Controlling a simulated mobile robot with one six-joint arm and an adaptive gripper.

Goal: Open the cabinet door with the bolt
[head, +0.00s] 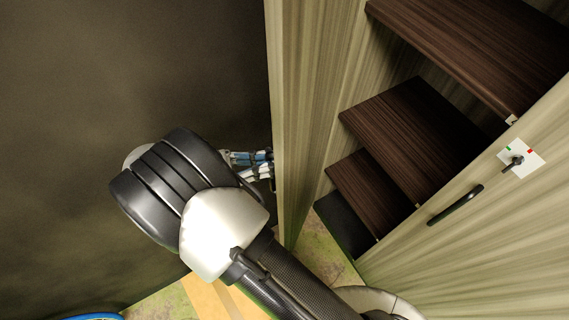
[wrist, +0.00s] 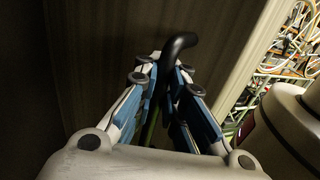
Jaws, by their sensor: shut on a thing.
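The cabinet stands open in the head view, with dark shelves (head: 415,125) showing inside. A pale wood-grain door (head: 318,90) on the left stands swung out, seen nearly edge-on. My gripper (head: 262,165) is at the outer left side of this door. In the wrist view, my gripper (wrist: 165,85) is shut around a black curved handle (wrist: 178,45), whose upper end sticks out past the fingertips. Another pale panel (head: 470,255) on the right carries a black bar handle (head: 455,205) and a white plate with green and red marks and a small bolt knob (head: 513,163).
A dark wall (head: 120,70) fills the left of the head view, close to my arm. A greenish and orange floor (head: 185,297) shows below. A blue curved thing (head: 95,317) is at the bottom left. Cluttered cables or racks (wrist: 300,45) show at the right of the wrist view.

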